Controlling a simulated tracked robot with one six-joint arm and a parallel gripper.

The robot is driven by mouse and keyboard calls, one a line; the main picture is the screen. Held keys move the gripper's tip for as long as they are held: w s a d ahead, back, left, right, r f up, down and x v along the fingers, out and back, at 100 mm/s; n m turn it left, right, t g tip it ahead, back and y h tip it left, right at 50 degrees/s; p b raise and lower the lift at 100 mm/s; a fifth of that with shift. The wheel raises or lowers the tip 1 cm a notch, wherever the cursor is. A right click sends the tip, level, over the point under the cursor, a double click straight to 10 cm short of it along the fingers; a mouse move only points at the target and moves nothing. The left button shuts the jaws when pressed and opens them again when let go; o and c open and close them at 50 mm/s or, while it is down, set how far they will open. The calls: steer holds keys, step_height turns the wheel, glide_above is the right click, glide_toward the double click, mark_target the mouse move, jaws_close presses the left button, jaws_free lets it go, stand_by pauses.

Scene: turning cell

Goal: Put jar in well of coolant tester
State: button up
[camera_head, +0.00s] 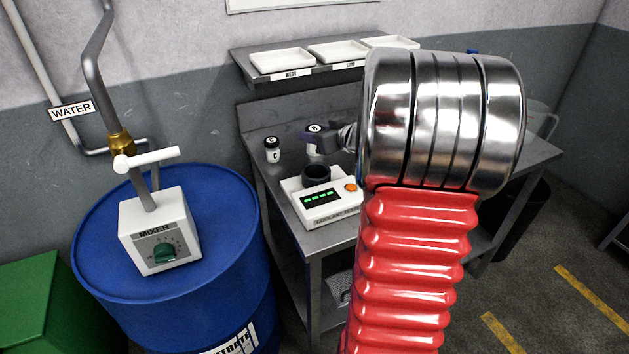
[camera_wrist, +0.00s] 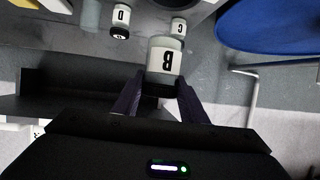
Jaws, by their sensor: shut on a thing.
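My gripper (camera_head: 322,138) is shut on jar B (camera_head: 312,149), a small white jar with a dark lid. In the wrist view, jar B (camera_wrist: 166,62) sits between the two finger tips of my gripper (camera_wrist: 163,88), its letter upside down. The coolant tester (camera_head: 328,212) is a white box with a green-lit display and an orange button, on the metal bench. Its dark round well (camera_head: 316,175) is on top, toward the back, and looks empty. Jar B is behind and above the well, apart from it; its exact height over the bench is hard to tell.
Jar C (camera_head: 272,149) stands on the bench left of jar B. Jar D (camera_wrist: 121,22) shows in the wrist view. White trays (camera_head: 283,60) lie on the shelf (camera_head: 245,66) above. A blue drum (camera_head: 100,282) with a mixer box (camera_head: 160,236) stands left of the bench.

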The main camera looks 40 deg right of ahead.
steer(key=shift+s+d+f, duration=0.1)
steer(key=shift+f, duration=3.05)
steer(key=shift+f, duration=0.1)
steer(key=shift+f, duration=1.75)
steer(key=o, duration=1.1)
steer(key=shift+f, duration=0.1)
steer(key=v, duration=1.2)
